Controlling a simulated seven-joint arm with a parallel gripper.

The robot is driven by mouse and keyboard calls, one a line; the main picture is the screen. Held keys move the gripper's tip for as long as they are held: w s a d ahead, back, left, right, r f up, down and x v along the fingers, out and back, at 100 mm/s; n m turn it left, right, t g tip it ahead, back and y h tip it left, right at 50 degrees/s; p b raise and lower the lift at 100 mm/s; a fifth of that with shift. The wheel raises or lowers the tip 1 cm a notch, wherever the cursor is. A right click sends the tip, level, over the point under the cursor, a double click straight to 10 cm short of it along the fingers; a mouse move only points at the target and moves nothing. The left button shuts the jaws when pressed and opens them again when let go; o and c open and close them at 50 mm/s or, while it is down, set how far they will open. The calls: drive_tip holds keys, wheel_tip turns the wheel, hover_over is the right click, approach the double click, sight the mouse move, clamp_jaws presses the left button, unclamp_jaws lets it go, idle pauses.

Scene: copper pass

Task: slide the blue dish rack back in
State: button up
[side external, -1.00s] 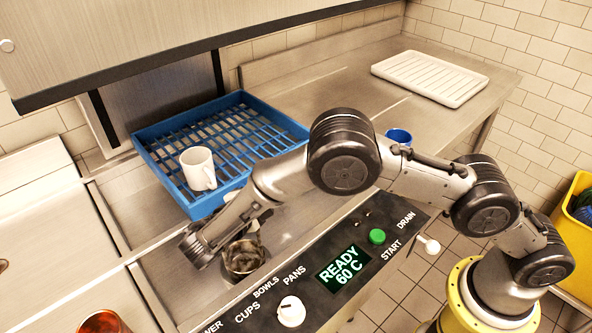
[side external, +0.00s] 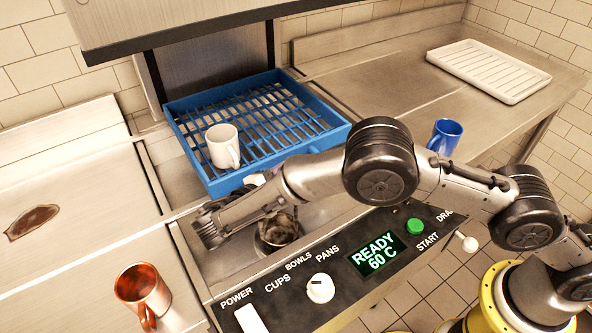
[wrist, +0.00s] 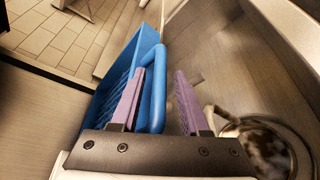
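The blue dish rack (side external: 228,184) sits drawn out under the raised hood, with a white mug (side external: 222,146) standing upright in it. In the wrist view the rack's wall (wrist: 138,48) and its rounded blue handle (wrist: 157,98) show. My gripper (wrist: 160,72) is open, its purple fingers on either side of the handle. The handle lies close to the left finger; I cannot tell whether they touch. A gap shows between handle and right finger. In the side view my arm hides the fingertips near the rack's front.
The steel hood (side external: 200,30) hangs above the rack. A round metal basket (side external: 278,232) lies in front of it. A copper mug (side external: 145,292) stands at left, a blue mug (side external: 446,136) at right. A white ribbed tray (side external: 490,70) lies on the far counter.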

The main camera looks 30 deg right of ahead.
drive_tip(key=shift+a, duration=0.1)
drive_tip(key=v, duration=1.1)
drive_tip(key=shift+s+a+r, duration=0.15)
drive_tip(key=shift+s+a, duration=0.1)
drive_tip(key=shift+a, duration=0.05)
